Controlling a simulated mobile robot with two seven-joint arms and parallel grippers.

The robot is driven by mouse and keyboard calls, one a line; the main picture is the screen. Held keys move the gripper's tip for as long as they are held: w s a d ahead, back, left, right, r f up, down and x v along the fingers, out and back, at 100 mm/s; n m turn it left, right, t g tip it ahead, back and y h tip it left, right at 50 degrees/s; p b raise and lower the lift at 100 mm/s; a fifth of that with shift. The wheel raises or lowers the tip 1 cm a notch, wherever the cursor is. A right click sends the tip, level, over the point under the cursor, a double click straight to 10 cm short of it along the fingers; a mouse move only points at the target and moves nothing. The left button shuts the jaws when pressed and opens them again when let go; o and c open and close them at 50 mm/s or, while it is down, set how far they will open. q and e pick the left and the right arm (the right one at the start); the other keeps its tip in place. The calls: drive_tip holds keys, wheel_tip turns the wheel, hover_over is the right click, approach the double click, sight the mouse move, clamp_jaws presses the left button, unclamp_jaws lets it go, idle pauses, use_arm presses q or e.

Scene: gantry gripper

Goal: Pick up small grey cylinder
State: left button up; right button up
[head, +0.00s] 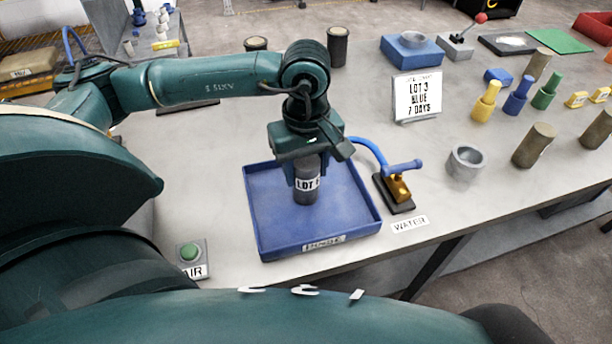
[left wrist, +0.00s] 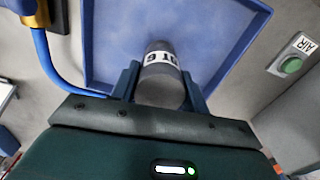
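A small dark grey cylinder (head: 306,196) with a white "LOT" label stands upright over the blue tray (head: 262,236). It also shows in the left wrist view (left wrist: 160,92), seen from above. My left gripper (head: 307,182) points down, with one blue finger on each side of the cylinder. In the left wrist view the fingers (left wrist: 160,85) lie against its sides, with no clear gap. The cylinder's top is partly hidden by the gripper in the head view. I cannot tell whether its base touches the tray floor. My right gripper is not in view.
A brass valve with a blue handle (head: 404,167) stands close right of the tray, its blue hose running behind. A "LOT 3" sign (head: 417,97), grey cup (head: 465,163) and several cylinders and pegs stand further right. A green button (head: 190,252) is at the front left.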

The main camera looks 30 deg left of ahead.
use_arm(q)
drive_tip(key=shift+r, duration=0.1)
drive_tip(key=c, duration=0.9)
